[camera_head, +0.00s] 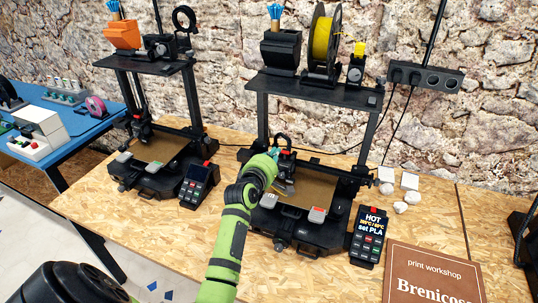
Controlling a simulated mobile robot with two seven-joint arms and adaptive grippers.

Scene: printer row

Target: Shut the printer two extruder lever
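Two black 3D printers stand on the wooden bench; which one is printer two is not labelled legibly. My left gripper (280,170) is at the print head (287,158) of the right printer (262,105), above its brown bed (312,190). A small teal part shows at the gripper, too small to identify. I cannot make out the extruder lever; the gripper and wrist cover much of the print head. Whether the fingers are open or shut, or touch anything, cannot be told. My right gripper is not in view.
The left printer (190,95) stands beside it. A control screen (370,225) reading "HOT" and "set PLA" sits at the right printer's front right. A yellow spool (322,38) is on top. White pieces (386,188) and a brown sign (432,275) lie to the right.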

